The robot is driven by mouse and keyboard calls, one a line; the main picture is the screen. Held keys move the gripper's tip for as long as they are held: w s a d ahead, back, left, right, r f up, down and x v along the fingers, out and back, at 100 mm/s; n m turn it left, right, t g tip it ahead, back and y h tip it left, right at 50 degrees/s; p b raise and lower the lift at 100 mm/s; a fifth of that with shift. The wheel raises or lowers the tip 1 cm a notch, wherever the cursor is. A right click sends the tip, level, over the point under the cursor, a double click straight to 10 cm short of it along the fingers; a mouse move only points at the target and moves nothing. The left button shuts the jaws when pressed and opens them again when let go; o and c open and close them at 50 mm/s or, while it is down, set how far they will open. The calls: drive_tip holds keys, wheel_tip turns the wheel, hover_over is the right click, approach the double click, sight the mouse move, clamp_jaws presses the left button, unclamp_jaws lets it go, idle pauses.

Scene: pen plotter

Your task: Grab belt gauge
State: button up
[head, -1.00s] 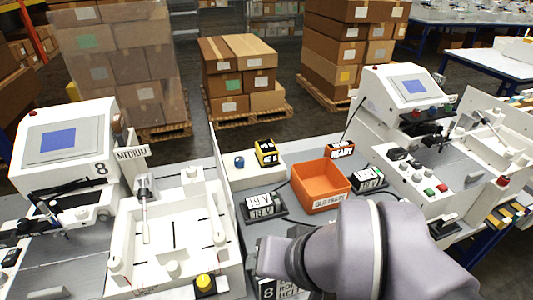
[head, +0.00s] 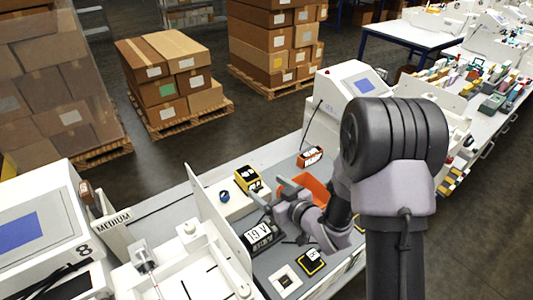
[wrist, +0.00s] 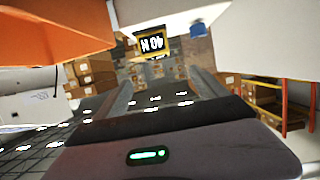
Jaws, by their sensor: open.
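The belt gauge is most likely the small yellow-and-black box (head: 247,180) on the bench's back ledge. In the wrist view its display (wrist: 152,43) reads "40 N" upside down, beyond the fingertips. My gripper (head: 278,195) is to the right of and nearer than the gauge in the head view, beside the orange bin. In the wrist view my gripper (wrist: 163,82) has its two fingers apart with nothing between them. The gauge appears ahead of the gap, not between the fingers.
The orange bin (head: 318,190) is partly hidden behind my arm. A blue knob (head: 224,196) is left of the gauge. A black "19 V" display (head: 260,235) stands in front. An orange "READY" box (head: 310,157) sits right. A white panel (head: 210,215) rises at left.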

approach(243, 168)
drive_tip(key=x, duration=0.4)
drive_tip(key=shift+a+f+b, duration=0.3)
drive_tip(key=shift+a+b, duration=0.1)
drive_tip(key=x, duration=0.5)
drive_tip(key=shift+w+d+f+b, duration=0.15)
drive_tip(key=shift+d+f+b, duration=0.15)
drive_tip(key=shift+f, duration=0.15)
drive_tip(key=shift+w+a, duration=0.15)
drive_tip(key=shift+w, duration=0.05)
drive_tip(key=shift+s+r, duration=0.1)
drive_tip(key=shift+c, duration=0.2)
clamp_jaws()
